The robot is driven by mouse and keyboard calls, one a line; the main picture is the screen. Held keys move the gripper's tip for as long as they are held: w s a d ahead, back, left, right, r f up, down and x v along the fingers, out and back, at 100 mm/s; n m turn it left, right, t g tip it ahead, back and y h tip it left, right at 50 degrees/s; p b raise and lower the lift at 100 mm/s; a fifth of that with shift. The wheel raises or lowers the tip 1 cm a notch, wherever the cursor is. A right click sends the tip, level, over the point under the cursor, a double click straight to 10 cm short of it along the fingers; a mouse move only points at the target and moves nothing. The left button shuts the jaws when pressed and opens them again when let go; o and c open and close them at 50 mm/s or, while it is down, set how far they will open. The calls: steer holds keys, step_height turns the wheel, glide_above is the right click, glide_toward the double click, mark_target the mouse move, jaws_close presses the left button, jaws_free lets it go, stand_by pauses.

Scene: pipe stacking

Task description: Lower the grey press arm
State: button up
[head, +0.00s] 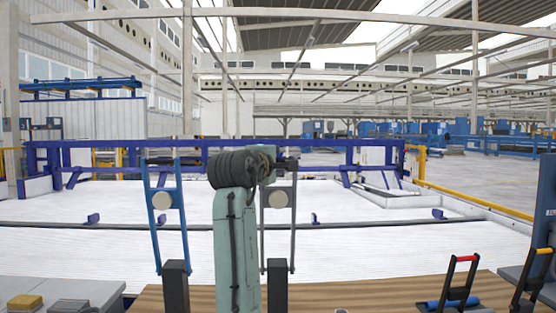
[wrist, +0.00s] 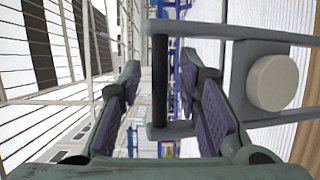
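The grey press arm (head: 294,220) stands raised on a black post (head: 277,290), just right of my teal arm in the head view. It is a narrow frame with a pale round disc (head: 278,199). In the wrist view the grey frame (wrist: 225,32) enters from the right, with its black handle bar (wrist: 160,85) crossing between my fingers. My gripper (wrist: 160,66) is open, one finger on each side of the bar, with gaps visible. In the head view my own arm and its black hoses mostly hide the gripper.
A similar blue press arm (head: 183,220) stands raised to the left on its own black post (head: 176,285). Red-and-black handled tools (head: 461,283) stand at the right of the brown bench (head: 370,295). A grey box with a yellow block (head: 25,303) is at lower left.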

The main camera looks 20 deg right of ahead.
jaws_close()
stand_by(0.8)
